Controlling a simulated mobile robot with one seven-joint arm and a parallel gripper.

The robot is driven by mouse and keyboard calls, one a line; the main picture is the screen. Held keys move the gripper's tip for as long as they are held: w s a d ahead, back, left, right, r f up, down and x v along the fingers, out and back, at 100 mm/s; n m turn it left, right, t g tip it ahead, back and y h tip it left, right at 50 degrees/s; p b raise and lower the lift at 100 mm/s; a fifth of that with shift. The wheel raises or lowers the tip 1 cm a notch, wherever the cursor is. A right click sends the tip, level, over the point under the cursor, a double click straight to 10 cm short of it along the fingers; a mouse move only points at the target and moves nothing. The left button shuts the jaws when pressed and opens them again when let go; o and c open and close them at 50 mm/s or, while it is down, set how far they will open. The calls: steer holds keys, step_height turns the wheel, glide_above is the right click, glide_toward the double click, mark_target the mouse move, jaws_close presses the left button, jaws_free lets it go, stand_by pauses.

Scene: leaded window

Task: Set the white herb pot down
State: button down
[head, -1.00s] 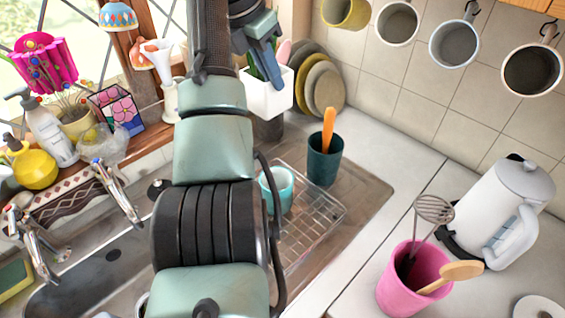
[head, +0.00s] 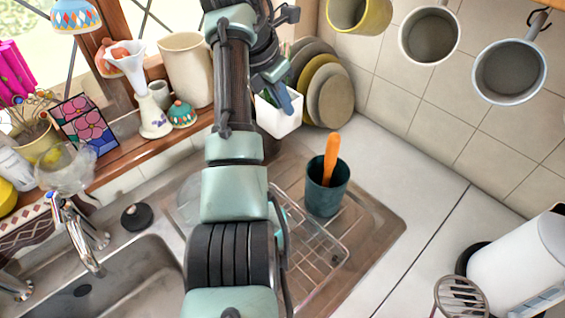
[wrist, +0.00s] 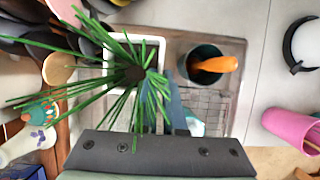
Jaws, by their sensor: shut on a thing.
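The white herb pot (head: 277,115) is a square planter with green stalks, at the back of the sink unit in the head view. My gripper (head: 281,97) is shut on its rim, one blue finger showing outside the wall. In the wrist view the pot (wrist: 160,42) is seen from above, its long green leaves spreading over the left and hiding much of the rim. The gripper's blue finger (wrist: 177,105) shows beside it. The pot looks upright and low; I cannot tell whether its base touches the surface.
Stacked plates (head: 329,92) stand close behind and right of the pot. A dark teal cup with an orange utensil (head: 325,189) stands in front right. The windowsill has a white vase (head: 153,116) and a cream pot (head: 186,70). The right counter (head: 420,190) has clear room.

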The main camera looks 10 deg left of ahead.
step_height(320, 180, down, 17)
steer(key=shift+w+f+p, duration=0.1)
steer(key=shift+p, duration=0.5)
steer(key=shift+f, duration=0.15)
steer(key=c, duration=1)
jaws_free()
steer(key=v, duration=1.2)
